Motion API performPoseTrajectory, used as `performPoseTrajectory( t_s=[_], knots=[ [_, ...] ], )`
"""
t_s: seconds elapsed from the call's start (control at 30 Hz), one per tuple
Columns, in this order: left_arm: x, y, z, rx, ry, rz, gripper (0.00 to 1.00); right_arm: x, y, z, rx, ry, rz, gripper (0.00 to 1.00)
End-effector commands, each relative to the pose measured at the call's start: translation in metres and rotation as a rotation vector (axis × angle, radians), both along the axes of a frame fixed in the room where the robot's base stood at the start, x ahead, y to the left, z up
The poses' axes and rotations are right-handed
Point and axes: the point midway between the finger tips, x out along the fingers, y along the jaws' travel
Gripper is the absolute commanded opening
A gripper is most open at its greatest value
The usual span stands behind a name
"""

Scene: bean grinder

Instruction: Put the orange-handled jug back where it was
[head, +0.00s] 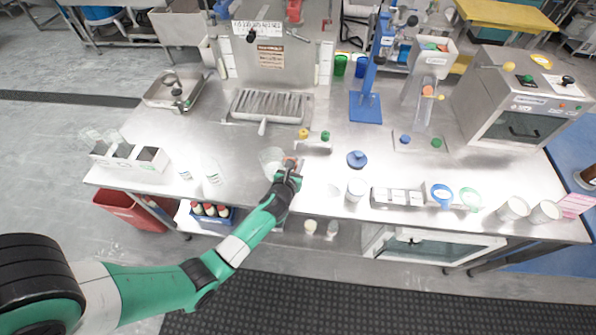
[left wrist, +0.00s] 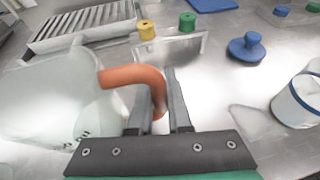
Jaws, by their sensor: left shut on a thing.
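The jug (head: 270,158) is clear with an orange handle. My left gripper (head: 289,171) is shut on the handle near the front middle of the steel counter. In the left wrist view the orange handle (left wrist: 135,76) curves down between the two fingers (left wrist: 160,115), and the jug's clear body (left wrist: 55,95) fills the left side. The jug looks slightly tilted there. I cannot tell whether its base touches the counter. My right gripper is not in view.
A slatted drain tray (head: 268,106) lies behind the jug. A small stand with yellow and green knobs (head: 314,142) is close behind the gripper. A blue tamper-like piece (head: 357,159) and a white cup (head: 355,190) stand to the right. Counter left of the jug is mostly free.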

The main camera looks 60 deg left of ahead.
Motion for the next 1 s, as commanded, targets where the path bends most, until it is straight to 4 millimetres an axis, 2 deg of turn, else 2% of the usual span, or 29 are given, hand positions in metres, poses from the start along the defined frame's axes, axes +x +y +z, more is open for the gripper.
performPoseTrajectory(
  t_s=[0.23,0.6,0.63,0.8,1.0],
  knots=[
    [0.003,0.003,-0.038,0.0,0.001,0.0,0.0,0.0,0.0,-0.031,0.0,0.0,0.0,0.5],
    [0.003,0.003,-0.039,0.0,0.0,0.001,0.0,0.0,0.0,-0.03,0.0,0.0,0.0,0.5],
    [0.003,0.003,-0.039,0.0,0.001,0.001,0.18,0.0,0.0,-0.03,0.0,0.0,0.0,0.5],
    [0.003,0.003,-0.038,0.0,0.001,0.001,0.46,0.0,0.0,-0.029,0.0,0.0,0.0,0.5],
    [0.003,0.003,-0.038,0.0,0.001,0.001,0.46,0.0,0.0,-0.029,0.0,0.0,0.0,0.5]
  ],
)
